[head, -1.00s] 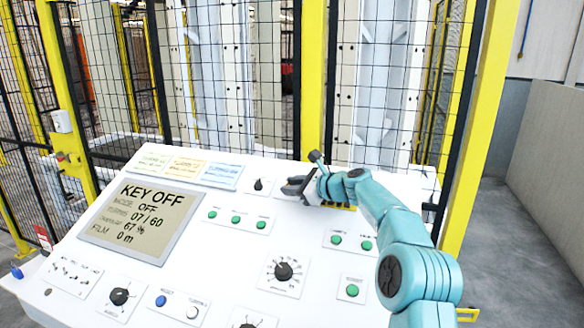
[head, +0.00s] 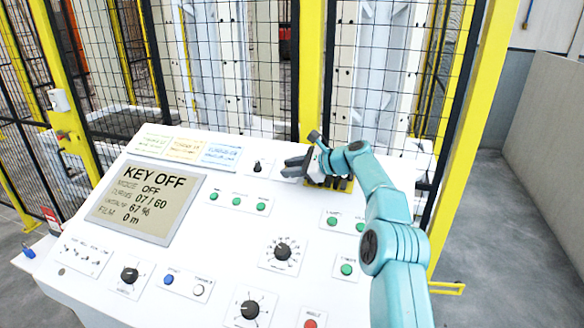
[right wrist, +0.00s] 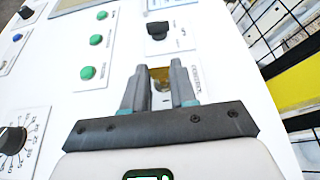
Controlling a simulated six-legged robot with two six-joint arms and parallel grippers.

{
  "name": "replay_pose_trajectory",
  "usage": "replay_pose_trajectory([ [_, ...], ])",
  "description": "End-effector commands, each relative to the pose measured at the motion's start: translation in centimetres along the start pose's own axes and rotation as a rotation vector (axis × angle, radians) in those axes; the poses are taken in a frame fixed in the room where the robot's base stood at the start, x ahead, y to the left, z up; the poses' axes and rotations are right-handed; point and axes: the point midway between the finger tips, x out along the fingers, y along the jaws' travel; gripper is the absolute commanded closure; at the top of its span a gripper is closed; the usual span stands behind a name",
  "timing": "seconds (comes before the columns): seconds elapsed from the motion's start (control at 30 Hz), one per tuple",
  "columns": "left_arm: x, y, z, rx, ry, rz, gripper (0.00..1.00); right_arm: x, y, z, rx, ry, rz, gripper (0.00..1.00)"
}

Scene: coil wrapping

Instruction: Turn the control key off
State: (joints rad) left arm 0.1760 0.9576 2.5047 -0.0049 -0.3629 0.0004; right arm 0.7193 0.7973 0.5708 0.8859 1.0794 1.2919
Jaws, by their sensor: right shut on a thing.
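My right gripper (head: 294,168) is at the upper right of the white control panel, just right of a black knob. In the right wrist view, its two grey fingers (right wrist: 160,90) are close together on a small yellowish and silvery piece, the control key (right wrist: 161,76). The fingers hide most of the key, and its angle cannot be told. The panel's display (head: 146,203) reads KEY OFF and MODE OFF. My left gripper is not in view.
The black knob (head: 258,165) is close beside the gripper and shows in the right wrist view (right wrist: 157,31). Green buttons (head: 236,201), a large dial (head: 282,251) and a red button (head: 310,323) are on the panel. A yellow-framed mesh fence (head: 313,70) stands behind.

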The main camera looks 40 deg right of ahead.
Motion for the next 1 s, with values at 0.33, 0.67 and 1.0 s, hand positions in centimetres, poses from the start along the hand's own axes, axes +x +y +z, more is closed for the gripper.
replay_pose_trajectory([
  [0.33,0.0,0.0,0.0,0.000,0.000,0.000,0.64,0.0,0.1,-0.1,0.000,0.001,0.001,0.48],
  [0.67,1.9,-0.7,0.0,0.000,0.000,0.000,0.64,-3.7,0.1,-0.4,-0.001,0.003,-0.004,0.48],
  [1.0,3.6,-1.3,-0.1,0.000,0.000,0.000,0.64,-12.5,0.0,-0.2,0.000,0.004,-0.003,0.48],
])
